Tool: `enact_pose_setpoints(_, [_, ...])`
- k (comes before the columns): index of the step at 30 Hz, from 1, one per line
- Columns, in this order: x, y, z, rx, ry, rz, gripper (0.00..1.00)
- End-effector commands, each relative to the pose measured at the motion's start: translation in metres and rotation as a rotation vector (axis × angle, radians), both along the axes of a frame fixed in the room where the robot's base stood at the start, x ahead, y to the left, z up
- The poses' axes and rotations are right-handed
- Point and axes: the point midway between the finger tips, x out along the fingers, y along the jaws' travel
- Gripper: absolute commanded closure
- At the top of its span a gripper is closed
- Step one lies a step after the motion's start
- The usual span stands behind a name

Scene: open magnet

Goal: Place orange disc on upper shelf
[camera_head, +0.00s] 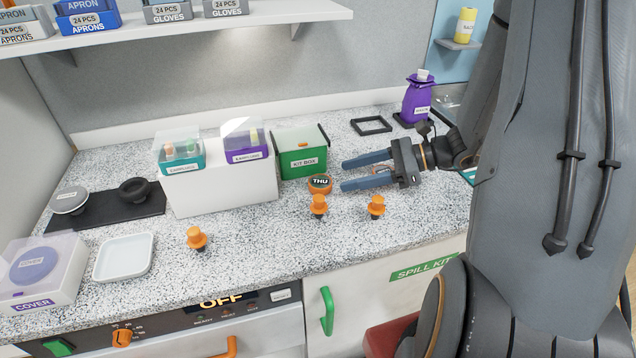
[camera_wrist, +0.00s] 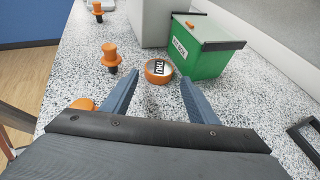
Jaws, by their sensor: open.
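The orange disc (camera_head: 319,184) has a dark top label reading THU and lies on the speckled counter in front of the green kit box. It also shows in the wrist view (camera_wrist: 158,70), just beyond the fingertips and roughly between them. My gripper (camera_head: 345,174) is open and empty, low over the counter, its blue fingers pointing left toward the disc. In the wrist view my gripper (camera_wrist: 158,85) has its fingers spread wider than the disc. The upper shelf (camera_head: 200,27) is a white board on the back wall, with several boxes on its left part and a bare right end.
The green kit box (camera_head: 303,163) stands behind the disc. Orange knobs (camera_head: 318,205) and (camera_head: 376,206) stand in front of it. A white riser (camera_head: 222,195) carries two clear-lidded boxes to the left. A black frame (camera_head: 371,125) and purple bottle (camera_head: 418,98) are behind my gripper.

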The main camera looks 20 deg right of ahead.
Motion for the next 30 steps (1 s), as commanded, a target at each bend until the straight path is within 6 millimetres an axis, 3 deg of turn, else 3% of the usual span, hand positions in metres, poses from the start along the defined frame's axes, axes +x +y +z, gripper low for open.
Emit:
enact_pose_setpoints(15, [0.019, 0.051, -0.025, -0.003, 0.001, 0.009, 0.46])
enact_pose_setpoints(24, [0.022, 0.056, -0.028, -0.004, 0.001, 0.008, 0.46])
enact_pose_setpoints(30, [0.022, 0.055, -0.028, -0.004, 0.001, 0.008, 0.79])
